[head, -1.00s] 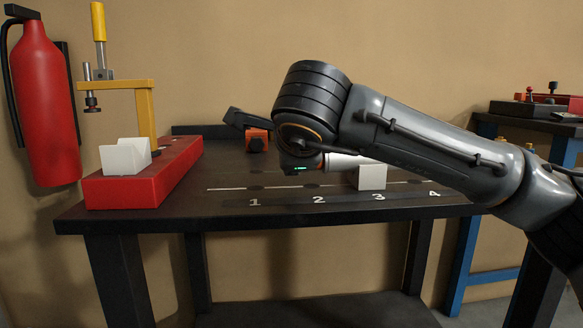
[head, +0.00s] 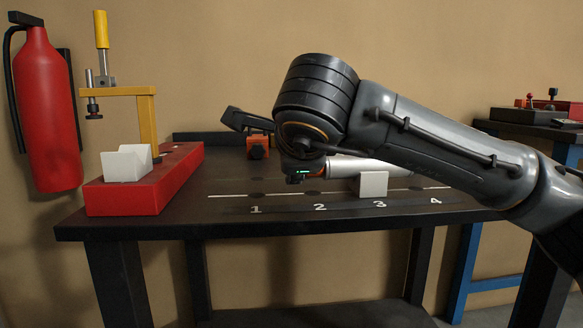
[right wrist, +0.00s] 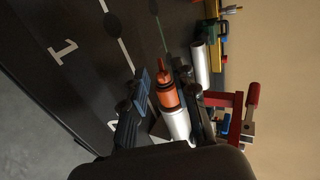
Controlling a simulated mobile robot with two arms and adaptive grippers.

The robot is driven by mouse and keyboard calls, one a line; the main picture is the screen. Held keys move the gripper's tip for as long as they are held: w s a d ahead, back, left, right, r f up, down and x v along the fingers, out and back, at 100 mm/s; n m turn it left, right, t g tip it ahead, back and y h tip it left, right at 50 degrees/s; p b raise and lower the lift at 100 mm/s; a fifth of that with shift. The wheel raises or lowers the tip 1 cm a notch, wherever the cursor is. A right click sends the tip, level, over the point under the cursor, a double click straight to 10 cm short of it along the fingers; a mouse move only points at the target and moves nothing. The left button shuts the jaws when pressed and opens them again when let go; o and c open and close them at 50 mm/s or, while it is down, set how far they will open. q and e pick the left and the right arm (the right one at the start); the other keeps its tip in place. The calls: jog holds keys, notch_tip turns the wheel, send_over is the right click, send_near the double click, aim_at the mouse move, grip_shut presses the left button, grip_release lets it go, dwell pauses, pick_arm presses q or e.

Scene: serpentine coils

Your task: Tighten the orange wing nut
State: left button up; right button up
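I cannot make out a wing nut for certain. In the right wrist view, an orange piece with a pointed tip (right wrist: 165,90) sits on the end of a white cylinder (right wrist: 178,125). My right gripper (right wrist: 162,95) has its dark fingers on either side of this piece; I cannot tell whether they touch it. In the head view, the white cylinder (head: 360,167) lies above the table, partly behind my right arm, which hides the gripper's grip. An orange block (head: 258,147) stands at the back of the table. My left gripper is not in view.
A white block (head: 373,184) stands in front of the cylinder on the dark table (head: 225,219), by markings 1 to 4. A red base (head: 147,195) with white V-shaped block (head: 126,163) and yellow clamp (head: 147,118) stands left. The table's front middle is clear.

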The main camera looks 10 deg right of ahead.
jog(key=v, duration=0.9)
jog(key=shift+s, duration=0.3)
jog(key=shift+r, duration=0.1)
